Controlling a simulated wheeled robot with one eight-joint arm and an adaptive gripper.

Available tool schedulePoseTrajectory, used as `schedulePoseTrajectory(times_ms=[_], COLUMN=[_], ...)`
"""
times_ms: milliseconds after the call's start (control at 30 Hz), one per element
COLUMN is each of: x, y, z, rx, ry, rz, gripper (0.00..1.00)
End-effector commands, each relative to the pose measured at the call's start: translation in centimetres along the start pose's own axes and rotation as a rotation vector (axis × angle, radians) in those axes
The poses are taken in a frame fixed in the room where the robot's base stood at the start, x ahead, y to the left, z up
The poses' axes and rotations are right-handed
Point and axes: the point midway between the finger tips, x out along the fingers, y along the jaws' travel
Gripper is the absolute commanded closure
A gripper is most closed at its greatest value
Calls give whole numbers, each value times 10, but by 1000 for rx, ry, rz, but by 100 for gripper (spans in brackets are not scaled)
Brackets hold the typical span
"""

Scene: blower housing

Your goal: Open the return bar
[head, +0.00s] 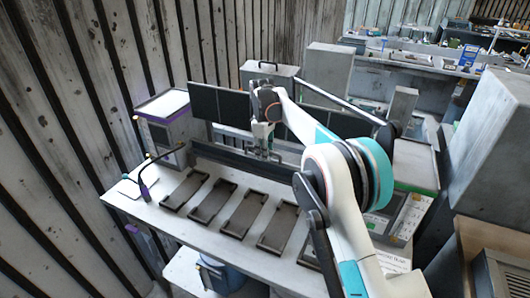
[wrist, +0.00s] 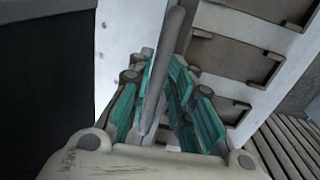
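In the head view my gripper (head: 262,148) points down at the back of the workbench. It is at a long dark bar (head: 225,160) that runs along the bench behind the trays. I cannot tell whether this is the same bar, as my gripper hides part of it.
Several dark flat trays (head: 240,212) lie in a row on the white workbench (head: 160,217). Dark upright panels (head: 220,105) stand behind the bar. A grey box with a purple edge (head: 163,106) is at the left, and a green-edged box (head: 412,170) is at the right.

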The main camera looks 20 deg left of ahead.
Motion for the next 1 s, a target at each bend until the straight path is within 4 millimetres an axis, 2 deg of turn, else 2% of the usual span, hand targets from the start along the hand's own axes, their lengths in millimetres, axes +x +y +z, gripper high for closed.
schedulePoseTrajectory(times_ms=[200, 333, 800, 1000], x=[0, -10, -97, -116], y=[0, 0, 0, 1], z=[0, 0, 0, -1], rx=[1, 1, 0, 0], ry=[-1, -1, -1, -1], rz=[-1, -1, -1, -1], gripper=[81, 81, 81, 81])
